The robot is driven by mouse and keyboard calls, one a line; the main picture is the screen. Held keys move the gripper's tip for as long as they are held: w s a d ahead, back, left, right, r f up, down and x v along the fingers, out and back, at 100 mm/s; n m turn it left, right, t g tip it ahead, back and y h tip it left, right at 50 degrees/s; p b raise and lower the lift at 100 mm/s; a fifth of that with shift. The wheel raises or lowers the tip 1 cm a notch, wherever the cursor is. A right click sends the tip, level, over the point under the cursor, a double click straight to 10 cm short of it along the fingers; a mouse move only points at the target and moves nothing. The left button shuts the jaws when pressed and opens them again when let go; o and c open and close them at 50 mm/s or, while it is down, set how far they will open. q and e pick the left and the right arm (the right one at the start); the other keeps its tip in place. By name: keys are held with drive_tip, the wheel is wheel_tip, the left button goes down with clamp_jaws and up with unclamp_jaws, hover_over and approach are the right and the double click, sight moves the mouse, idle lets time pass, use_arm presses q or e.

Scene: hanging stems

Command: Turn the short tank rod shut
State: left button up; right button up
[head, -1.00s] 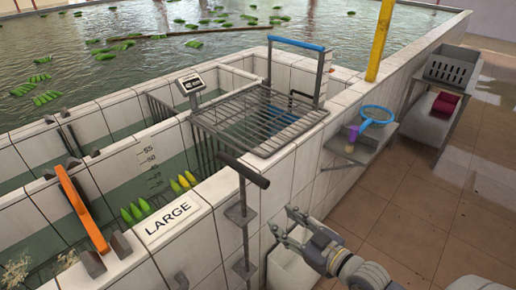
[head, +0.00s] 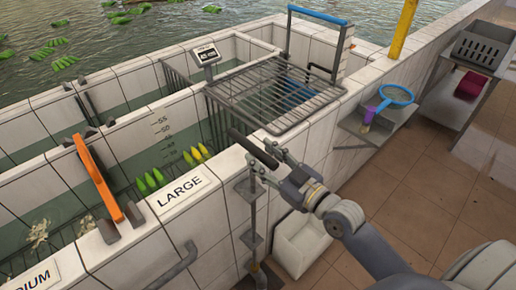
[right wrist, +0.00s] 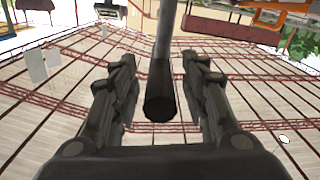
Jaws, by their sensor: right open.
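The short tank rod (head: 253,206) stands upright against the outer tank wall, below the grey rack. Its dark crossbar handle (head: 245,143) sits on top, slanting from back left to front right. My right gripper (head: 263,160) is open at the near right end of the handle. In the right wrist view the handle's round dark end (right wrist: 160,105) shows between the two spread fingers, with a gap on each side. My left gripper is not in view.
A wire rack (head: 270,95) lies behind the handle. A white bin (head: 302,245) stands on the floor below my right arm. A side shelf (head: 374,133) holds a blue net (head: 397,95).

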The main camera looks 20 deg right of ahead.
drive_tip(key=shift+x, duration=1.2)
clamp_jaws()
drive_tip(key=shift+d, duration=0.1)
